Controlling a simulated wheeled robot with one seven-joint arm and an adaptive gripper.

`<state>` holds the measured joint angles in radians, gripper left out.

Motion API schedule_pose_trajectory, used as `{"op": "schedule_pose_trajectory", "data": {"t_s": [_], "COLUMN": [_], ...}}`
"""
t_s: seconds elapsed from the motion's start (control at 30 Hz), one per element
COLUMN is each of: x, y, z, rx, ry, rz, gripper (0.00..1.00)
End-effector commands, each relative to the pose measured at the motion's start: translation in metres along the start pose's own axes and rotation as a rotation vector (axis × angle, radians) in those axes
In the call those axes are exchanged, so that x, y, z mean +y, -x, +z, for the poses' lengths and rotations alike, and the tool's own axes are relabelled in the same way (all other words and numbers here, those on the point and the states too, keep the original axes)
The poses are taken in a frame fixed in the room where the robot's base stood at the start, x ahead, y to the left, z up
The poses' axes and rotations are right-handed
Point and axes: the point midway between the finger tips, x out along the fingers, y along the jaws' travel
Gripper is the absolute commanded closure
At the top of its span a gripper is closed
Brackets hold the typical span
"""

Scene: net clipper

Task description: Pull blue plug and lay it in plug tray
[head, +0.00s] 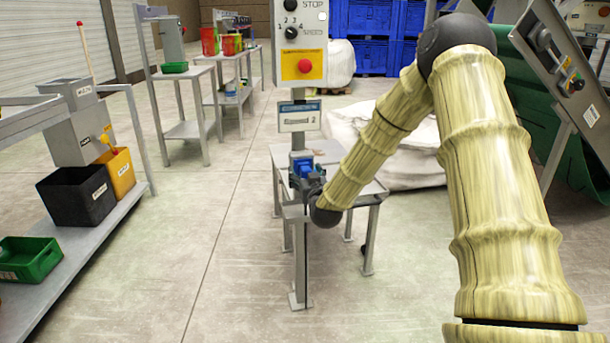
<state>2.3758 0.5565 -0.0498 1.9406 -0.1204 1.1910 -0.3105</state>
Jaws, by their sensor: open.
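The blue plug (303,167) sits low on the front of the grey post of the control stand, under the connector sign (299,117). My gripper (307,182) is small and dark in this view. It is open, right at the blue plug and just below it. I cannot tell whether its fingers are around the plug or touch it. My gripper and wrist hide part of the post and table there. A small grey ledge (294,212) stands in front of the post. I cannot make out a tray marked for plugs.
A control box (302,45) with a red button tops the post. At left, a shelf holds a black bin (78,197), a yellow bin (118,172) and a green crate (28,260). The floor between is clear.

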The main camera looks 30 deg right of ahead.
Motion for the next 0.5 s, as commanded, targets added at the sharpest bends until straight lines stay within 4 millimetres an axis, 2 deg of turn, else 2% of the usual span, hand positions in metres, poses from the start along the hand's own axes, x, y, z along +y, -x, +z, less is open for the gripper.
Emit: {"op": "schedule_pose_trajectory", "data": {"t_s": [0.5], "x": [0.0001], "y": [0.0000], "z": [-0.0002], "rx": [0.000], "ry": [0.000], "rz": [0.000], "gripper": [0.29]}}
